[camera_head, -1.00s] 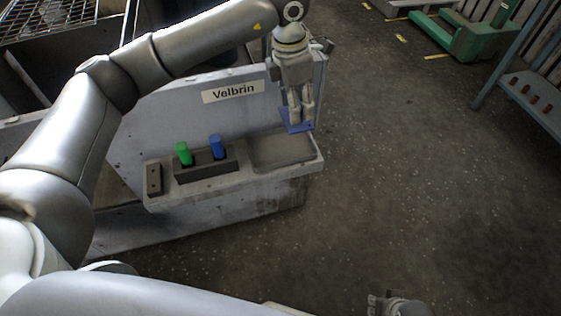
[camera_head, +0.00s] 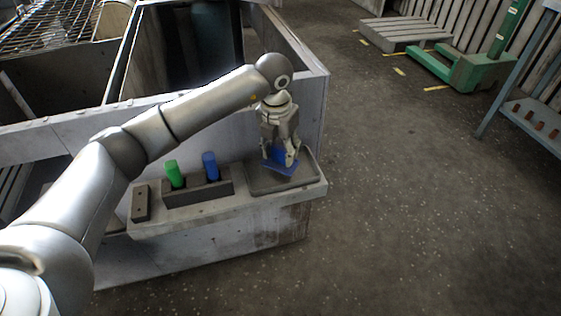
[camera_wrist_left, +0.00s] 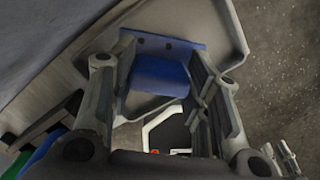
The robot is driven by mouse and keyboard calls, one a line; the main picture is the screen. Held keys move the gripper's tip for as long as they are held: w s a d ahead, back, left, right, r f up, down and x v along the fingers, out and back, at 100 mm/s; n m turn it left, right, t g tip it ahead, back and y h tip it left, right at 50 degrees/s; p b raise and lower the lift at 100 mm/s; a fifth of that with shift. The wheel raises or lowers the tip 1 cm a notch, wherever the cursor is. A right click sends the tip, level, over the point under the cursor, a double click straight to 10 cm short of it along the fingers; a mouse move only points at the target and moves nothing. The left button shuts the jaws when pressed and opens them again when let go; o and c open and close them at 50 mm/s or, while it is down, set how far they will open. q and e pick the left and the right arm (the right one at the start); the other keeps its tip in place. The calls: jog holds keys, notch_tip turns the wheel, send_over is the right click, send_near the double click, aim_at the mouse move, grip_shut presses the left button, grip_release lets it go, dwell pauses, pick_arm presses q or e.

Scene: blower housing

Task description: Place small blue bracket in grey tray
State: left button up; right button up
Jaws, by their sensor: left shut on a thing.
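The small blue bracket (camera_head: 283,170) is held between the fingers of my left gripper (camera_head: 280,158). The grey tray (camera_head: 256,186) is a shallow recessed pan at the right end of the ledge. The bracket is over the tray, low and slightly tilted; I cannot tell if it touches the tray floor. In the left wrist view the bracket (camera_wrist_left: 162,78) shows a flat plate with two holes and a rounded blue part between the fingers, with the tray rim (camera_wrist_left: 236,38) around it.
Left of the tray, a dark holder (camera_head: 198,194) carries a green peg (camera_head: 174,174) and a blue peg (camera_head: 210,166). A dark block (camera_head: 140,203) lies further left. A tall grey housing wall (camera_head: 310,110) rises behind. Open floor lies to the right.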

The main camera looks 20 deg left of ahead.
aim_at(280, 161)
pick_arm(q)
jog(key=shift+f, duration=1.75)
jog(key=shift+b, duration=0.35)
jog(key=o, duration=1.1)
jog(key=shift+f, duration=0.15)
